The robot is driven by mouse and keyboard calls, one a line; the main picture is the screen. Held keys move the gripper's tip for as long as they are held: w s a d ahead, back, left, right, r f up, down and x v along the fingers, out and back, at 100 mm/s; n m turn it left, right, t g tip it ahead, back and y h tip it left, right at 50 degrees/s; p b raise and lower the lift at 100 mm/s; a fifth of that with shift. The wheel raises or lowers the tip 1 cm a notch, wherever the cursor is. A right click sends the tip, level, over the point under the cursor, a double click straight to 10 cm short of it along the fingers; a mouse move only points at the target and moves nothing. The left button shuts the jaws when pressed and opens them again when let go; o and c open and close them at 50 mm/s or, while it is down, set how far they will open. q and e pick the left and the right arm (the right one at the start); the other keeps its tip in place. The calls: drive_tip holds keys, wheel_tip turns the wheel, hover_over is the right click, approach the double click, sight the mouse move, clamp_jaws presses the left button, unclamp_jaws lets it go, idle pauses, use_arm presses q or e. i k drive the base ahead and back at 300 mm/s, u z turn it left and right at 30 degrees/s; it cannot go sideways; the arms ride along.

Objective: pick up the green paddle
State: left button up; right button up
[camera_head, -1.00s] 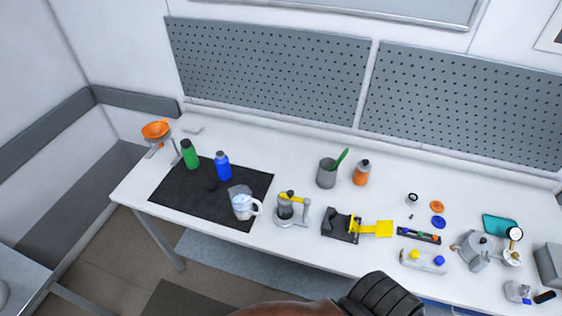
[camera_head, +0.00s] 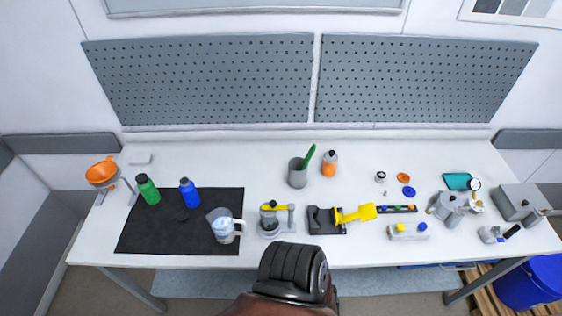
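The green paddle (camera_head: 309,157) stands tilted in a grey cup (camera_head: 297,174) near the back middle of the white table. Only its upper part shows above the rim; its lower part is hidden in the cup. Neither of my grippers shows in the head view. A brown and black part at the bottom middle is too unclear to name.
The white table (camera_head: 225,162) also holds an orange bottle (camera_head: 329,165) right of the cup, a black mat (camera_head: 150,236) with green (camera_head: 148,190) and blue (camera_head: 189,193) bottles and a pitcher (camera_head: 223,226), and a yellow-handled device (camera_head: 355,214). The table behind the cup is clear.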

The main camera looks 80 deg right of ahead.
sight(311, 151)
drive_tip(key=i, duration=0.95)
drive_tip(key=z, duration=2.1)
